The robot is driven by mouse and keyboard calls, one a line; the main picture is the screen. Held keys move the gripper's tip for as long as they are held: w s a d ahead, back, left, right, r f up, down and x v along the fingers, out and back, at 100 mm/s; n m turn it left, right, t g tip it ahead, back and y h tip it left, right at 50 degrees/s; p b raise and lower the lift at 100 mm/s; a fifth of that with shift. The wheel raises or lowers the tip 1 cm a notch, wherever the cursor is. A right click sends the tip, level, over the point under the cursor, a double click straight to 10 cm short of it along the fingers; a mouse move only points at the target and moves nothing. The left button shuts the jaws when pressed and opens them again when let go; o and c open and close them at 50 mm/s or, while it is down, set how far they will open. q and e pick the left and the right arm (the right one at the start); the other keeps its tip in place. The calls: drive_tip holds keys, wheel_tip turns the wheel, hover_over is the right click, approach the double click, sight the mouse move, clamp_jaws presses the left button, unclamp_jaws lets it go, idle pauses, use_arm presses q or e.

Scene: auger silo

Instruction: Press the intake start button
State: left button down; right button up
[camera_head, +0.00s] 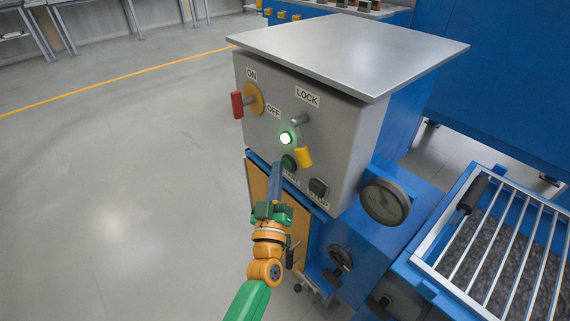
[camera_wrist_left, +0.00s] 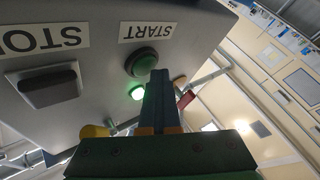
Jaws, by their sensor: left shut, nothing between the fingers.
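The round dark green start button (camera_head: 289,162) is on the front of the grey control box (camera_head: 345,130), below a lit green lamp (camera_head: 286,138). In the left wrist view the button (camera_wrist_left: 141,62) shows beside its START label (camera_wrist_left: 148,31), upside down. My left gripper (camera_head: 277,168) is shut and empty, its fingers pointing up at the panel by the button. In the left wrist view the fingertips (camera_wrist_left: 159,76) overlap the button's lower right edge. I cannot tell whether they touch it. My right gripper is not in view.
A square black stop button (camera_head: 318,187) sits to the right of the start button. Open floor lies left.

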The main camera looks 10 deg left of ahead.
use_arm(q)
drive_tip(key=shift+s+d+r+p, duration=0.1)
drive_tip(key=shift+s+d+p, duration=0.15)
drive_tip(key=shift+s, duration=0.2)
drive_tip(key=shift+s+d+r+p, duration=0.1)
drive_tip(key=shift+s+p, duration=0.15)
drive_tip(key=shift+s, duration=0.15)
drive_tip(key=s+a+p, duration=0.2)
drive_tip(key=s+a, duration=0.1)
drive_tip(key=shift+s+a+p, duration=0.15)
drive_tip(key=shift+s+p, duration=0.15)
drive_tip(key=shift+s, duration=0.1)
drive_tip(key=shift+f, duration=0.1)
